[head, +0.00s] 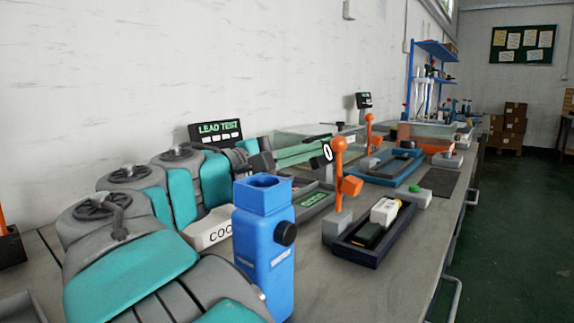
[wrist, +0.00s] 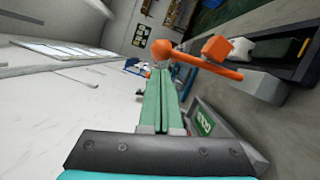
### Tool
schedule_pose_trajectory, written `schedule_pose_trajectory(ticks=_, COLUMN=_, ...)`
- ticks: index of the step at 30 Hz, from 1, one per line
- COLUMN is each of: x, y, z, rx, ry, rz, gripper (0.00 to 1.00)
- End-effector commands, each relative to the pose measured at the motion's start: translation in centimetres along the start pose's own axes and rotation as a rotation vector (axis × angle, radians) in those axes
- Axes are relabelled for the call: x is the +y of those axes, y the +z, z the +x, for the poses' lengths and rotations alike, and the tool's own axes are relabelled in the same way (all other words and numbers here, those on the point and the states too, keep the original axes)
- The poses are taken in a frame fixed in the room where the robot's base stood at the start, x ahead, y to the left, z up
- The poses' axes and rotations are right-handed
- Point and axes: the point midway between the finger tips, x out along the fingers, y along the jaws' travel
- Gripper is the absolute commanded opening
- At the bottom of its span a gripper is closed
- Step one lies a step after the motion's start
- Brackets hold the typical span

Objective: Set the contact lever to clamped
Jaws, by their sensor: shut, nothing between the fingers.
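An orange lever with a ball knob (head: 339,144) stands about upright on a grey base (head: 338,228), with an orange block (head: 351,186) at its side. In the wrist view the ball (wrist: 161,48) lies just beyond my fingertips, and the orange block (wrist: 216,47) is to its right. My gripper (head: 316,148) reaches from the left toward the upper lever, beside a black plate marked 0 (head: 327,152). Its long green fingers are together and empty in the wrist view (wrist: 160,72). I cannot tell whether they touch the knob.
A dark tray (head: 355,254) with a white and a dark part stands right of the lever base. A blue bottle-like container (head: 264,250) stands in front. A second orange lever (head: 369,130) and a blue tray (head: 385,180) are farther back. A LEAD TEST display (head: 216,130) is by the wall.

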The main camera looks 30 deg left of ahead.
Motion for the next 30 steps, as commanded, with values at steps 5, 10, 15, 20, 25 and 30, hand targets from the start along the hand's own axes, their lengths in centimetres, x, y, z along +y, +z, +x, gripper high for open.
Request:
schedule_pose_trajectory(ticks=5, x=0.0, y=0.6, z=0.5, rx=0.001, ry=0.0, rz=-0.001, gripper=0.0)
schedule_pose_trajectory(ticks=10, x=0.0, y=0.7, z=0.6, rx=0.0, ry=0.001, rz=-0.001, gripper=0.0)
schedule_pose_trajectory(ticks=15, x=0.1, y=0.7, z=0.6, rx=0.0, ry=0.0, rz=0.001, gripper=0.0)
schedule_pose_trajectory(ticks=20, x=0.3, y=1.2, z=0.9, rx=-0.004, ry=-0.007, rz=0.02, gripper=0.0)
schedule_pose_trajectory(ticks=25, x=0.6, y=2.0, z=1.1, rx=-0.008, ry=-0.02, rz=0.061, gripper=0.0)
schedule_pose_trajectory(ticks=30, x=0.5, y=2.4, z=1.3, rx=-0.009, ry=-0.032, rz=0.097, gripper=0.0)
